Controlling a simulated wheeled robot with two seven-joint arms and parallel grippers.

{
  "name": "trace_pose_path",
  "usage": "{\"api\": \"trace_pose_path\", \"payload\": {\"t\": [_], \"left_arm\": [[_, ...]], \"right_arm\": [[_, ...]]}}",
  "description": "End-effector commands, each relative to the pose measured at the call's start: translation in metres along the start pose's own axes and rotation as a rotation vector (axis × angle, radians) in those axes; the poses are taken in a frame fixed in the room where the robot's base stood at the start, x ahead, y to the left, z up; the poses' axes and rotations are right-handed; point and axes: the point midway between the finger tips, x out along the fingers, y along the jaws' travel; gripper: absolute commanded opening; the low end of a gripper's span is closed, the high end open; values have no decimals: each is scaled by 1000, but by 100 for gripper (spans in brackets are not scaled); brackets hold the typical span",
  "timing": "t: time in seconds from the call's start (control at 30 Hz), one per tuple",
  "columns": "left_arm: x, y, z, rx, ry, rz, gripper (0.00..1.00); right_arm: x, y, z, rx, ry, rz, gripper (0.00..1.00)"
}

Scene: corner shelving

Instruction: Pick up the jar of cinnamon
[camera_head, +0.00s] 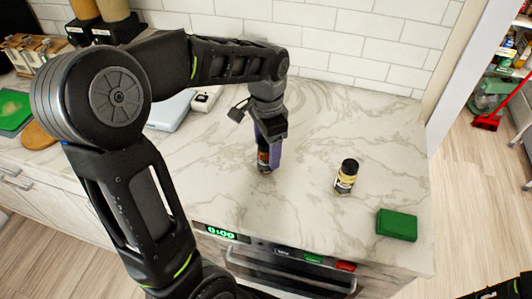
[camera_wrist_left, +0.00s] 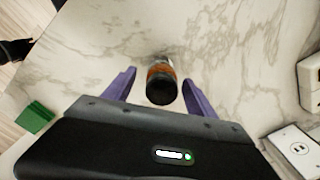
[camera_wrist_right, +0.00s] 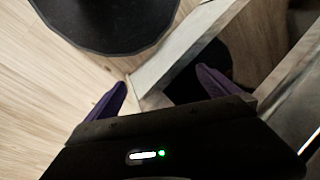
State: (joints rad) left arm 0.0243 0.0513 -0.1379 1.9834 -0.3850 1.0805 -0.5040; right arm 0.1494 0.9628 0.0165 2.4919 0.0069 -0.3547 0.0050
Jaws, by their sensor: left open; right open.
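A small jar with a black lid and an orange-brown label (camera_wrist_left: 161,72) stands on the marble counter; its label text is unreadable, but its colour fits cinnamon. It also shows in the head view (camera_head: 264,160), partly hidden by my left gripper (camera_head: 268,158). In the left wrist view, the open purple fingers of my left gripper (camera_wrist_left: 158,80) are on either side of the jar, with gaps on both sides. A second jar with a black lid and yellowish label (camera_head: 346,177) stands to the right. My right gripper (camera_wrist_right: 162,78) is open and empty, away from the counter.
A green block (camera_head: 396,225) lies near the counter's right front corner. An oven with a green clock (camera_head: 221,233) is below the front edge. A tiled wall (camera_head: 330,45) is behind. A dark round surface (camera_wrist_right: 108,20) and wooden floor show near my right gripper.

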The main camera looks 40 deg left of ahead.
Motion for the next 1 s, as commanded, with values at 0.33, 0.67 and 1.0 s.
{"api": "trace_pose_path", "payload": {"t": [0.33, 0.67, 1.0], "left_arm": [[37, -2, 2, 0, -1, 0, 66], [37, -2, 2, 0, 0, 0, 66], [37, -2, 2, 0, 0, 0, 56]], "right_arm": [[-8, -2, 1, 2, -3, 3, 100], [-8, -2, 1, 2, -2, 3, 100], [-8, -2, 1, 2, -2, 3, 100]]}}
